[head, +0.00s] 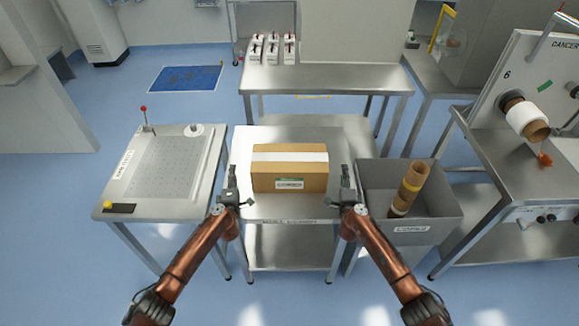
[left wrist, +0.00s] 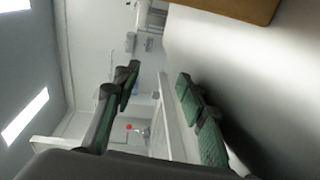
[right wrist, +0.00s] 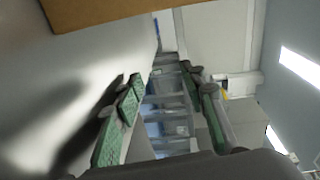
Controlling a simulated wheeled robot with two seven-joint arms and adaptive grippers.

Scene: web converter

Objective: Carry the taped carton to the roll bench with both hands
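The taped carton (head: 290,178) is a brown box with a white tape band and a label on its front. It sits upright on a steel bench (head: 270,137) in the middle. Its corner shows at the top of the left wrist view (left wrist: 240,8) and the right wrist view (right wrist: 85,12). My left gripper (head: 232,188) is open and empty at the carton's left, apart from it. My right gripper (head: 348,186) is open and empty at its right, also apart. I cannot tell for certain which bench is the roll bench.
A perforated table (head: 165,170) stands at the left. A grey bin (head: 440,212) with a cardboard tube (head: 412,182) stands at the right, near my right gripper. A back steel bench (head: 330,78) holds white packs (head: 272,48). A machine with a roll (head: 522,117) is far right.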

